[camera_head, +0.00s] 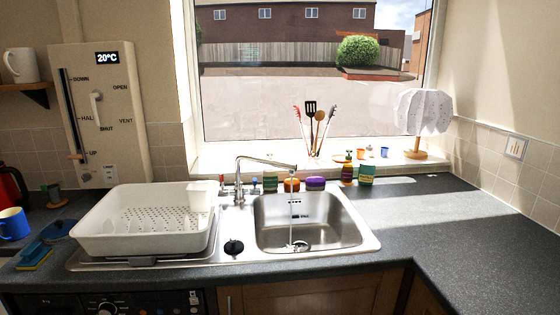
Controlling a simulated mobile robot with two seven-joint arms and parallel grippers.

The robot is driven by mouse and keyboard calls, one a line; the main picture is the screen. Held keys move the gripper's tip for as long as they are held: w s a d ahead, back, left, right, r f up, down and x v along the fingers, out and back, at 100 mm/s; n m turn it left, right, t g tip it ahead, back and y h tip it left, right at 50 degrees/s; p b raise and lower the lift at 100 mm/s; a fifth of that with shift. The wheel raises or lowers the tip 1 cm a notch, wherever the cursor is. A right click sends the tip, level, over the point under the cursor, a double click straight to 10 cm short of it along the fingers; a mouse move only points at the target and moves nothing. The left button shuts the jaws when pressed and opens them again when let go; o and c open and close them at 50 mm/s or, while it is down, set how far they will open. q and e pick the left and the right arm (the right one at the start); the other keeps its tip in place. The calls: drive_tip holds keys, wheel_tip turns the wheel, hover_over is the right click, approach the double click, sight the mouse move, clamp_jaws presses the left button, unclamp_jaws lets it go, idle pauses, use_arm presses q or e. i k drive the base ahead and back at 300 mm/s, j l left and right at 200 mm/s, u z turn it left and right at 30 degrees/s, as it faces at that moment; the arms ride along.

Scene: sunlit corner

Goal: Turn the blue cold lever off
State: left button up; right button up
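The chrome tap (240,178) stands behind the sink, its spout reaching right over the basin (335,205). A thin stream of water (291,222) runs from the spout into the basin. The small blue cold lever (254,181) is just right of the tap's base. A small red lever (222,179) is just left of it. Both are too small to tell their exact angle. Neither of my grippers is in view.
Several coloured pots, including an orange one (291,185), stand behind the basin. The worktop (455,225) on the right is clear.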

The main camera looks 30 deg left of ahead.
sight(254, 190)
drive_tip(key=u, duration=1.1)
drive_tip(key=l+z, duration=0.1)
